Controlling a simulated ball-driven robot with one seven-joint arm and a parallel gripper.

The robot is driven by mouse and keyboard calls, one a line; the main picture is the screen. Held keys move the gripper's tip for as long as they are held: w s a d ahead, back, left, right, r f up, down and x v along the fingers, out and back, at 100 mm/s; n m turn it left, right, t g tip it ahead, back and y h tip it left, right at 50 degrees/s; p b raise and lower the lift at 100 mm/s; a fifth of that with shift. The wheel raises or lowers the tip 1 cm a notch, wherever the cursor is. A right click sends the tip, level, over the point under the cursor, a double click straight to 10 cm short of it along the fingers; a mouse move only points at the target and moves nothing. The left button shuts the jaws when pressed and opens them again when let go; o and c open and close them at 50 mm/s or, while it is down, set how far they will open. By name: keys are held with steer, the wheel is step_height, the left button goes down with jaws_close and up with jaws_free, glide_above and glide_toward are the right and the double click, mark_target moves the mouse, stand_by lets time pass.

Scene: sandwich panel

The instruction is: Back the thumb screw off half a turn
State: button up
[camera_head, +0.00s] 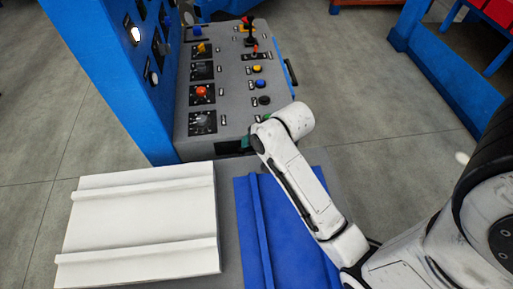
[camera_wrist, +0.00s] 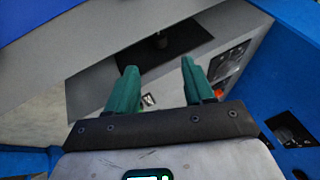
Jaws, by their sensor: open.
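My gripper (camera_wrist: 159,65) shows in the wrist view with two green fingers apart and nothing between their tips. In the head view the wrist of my arm hides most of it, at the lower right corner of the grey control panel (camera_head: 228,100). I cannot pick out the thumb screw for certain. A small shiny metal piece (camera_wrist: 148,99) shows between the fingers lower down, partly hidden by the gripper body. I see no contact with either.
A white ridged board (camera_head: 140,215) and blue board (camera_head: 255,230) lie in front.

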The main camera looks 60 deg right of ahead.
mark_target(243, 150)
steer(key=x, duration=1)
steer(key=shift+w+f+b, duration=0.1)
steer(key=shift+f+b, duration=0.2)
steer(key=shift+b, duration=0.1)
jaws_close()
